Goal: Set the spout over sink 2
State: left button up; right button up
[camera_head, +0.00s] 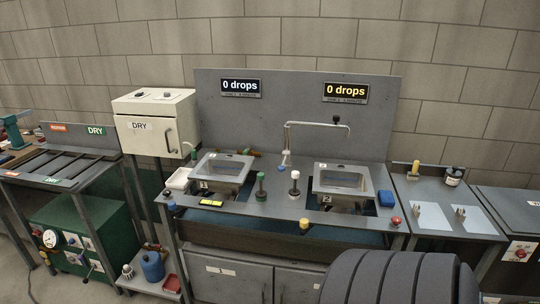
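The spout (318,124) is a thin metal pipe that rises between the two sinks and bends to the right. A dark knob (336,119) sits near its outer end. That end shows above the back part of sink 2 (371,183) in the picture; I cannot tell whether it is right over the basin. Sink 2 is the right metal basin, marked 2. Sink 1 (241,157) is the left basin. Neither of my grippers is in view.
Green-topped (261,187) and white-topped (294,184) handles stand between the sinks. Two signs on the back panel read "0 drops" (240,87) (346,93). A white DRY box (155,122) stands left.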

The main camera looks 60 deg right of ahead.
aim_at(336, 117)
jog(key=z, duration=2.2)
jog(key=l+u, duration=0.1)
